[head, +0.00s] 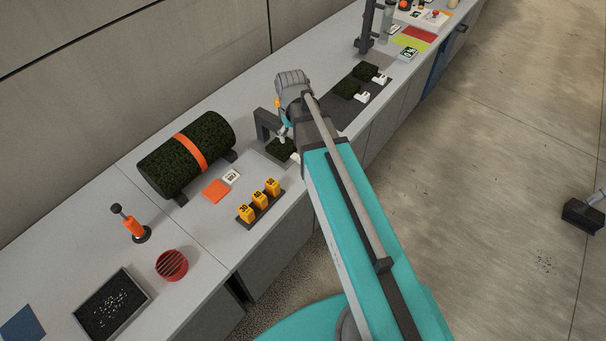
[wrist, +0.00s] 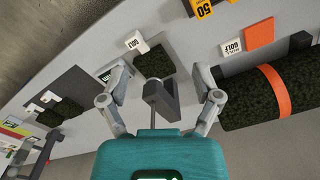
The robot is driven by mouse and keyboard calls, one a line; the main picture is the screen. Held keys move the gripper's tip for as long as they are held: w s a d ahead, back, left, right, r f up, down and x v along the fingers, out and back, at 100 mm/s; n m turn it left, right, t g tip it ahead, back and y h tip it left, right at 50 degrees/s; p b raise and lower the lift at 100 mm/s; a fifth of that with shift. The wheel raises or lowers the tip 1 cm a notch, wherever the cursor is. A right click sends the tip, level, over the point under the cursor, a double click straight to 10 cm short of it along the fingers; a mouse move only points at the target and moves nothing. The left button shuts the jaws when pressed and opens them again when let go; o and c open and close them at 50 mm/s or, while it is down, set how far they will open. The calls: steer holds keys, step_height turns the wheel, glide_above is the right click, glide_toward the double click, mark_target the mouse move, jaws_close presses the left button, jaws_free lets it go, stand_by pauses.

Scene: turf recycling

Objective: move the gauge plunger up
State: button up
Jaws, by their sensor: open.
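A grey gauge stand (head: 266,123) reaches over a dark green turf sample (head: 279,149) on the bench. In the wrist view the stand's grey arm (wrist: 161,93) lies between my fingers, with the turf sample (wrist: 153,62) beyond it. My gripper (head: 283,133) is at the stand, above the turf sample. In the wrist view my gripper (wrist: 166,88) is open, one finger on each side of the stand's arm, with gaps and nothing held.
A large turf roll (head: 185,155) with an orange band lies left of the stand. Yellow blocks (head: 259,200) stand in a dark rack near the front edge. More turf samples (head: 347,88) lie on a dark strip to the right. An orange-handled tool (head: 132,226) stands at the left.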

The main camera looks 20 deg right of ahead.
steer(key=s+f+m+b, duration=0.1)
steer(key=s+f+b, duration=0.4)
steer(key=s, duration=0.5)
steer(key=shift+f+m, duration=0.2)
steer(key=shift+m, duration=0.1)
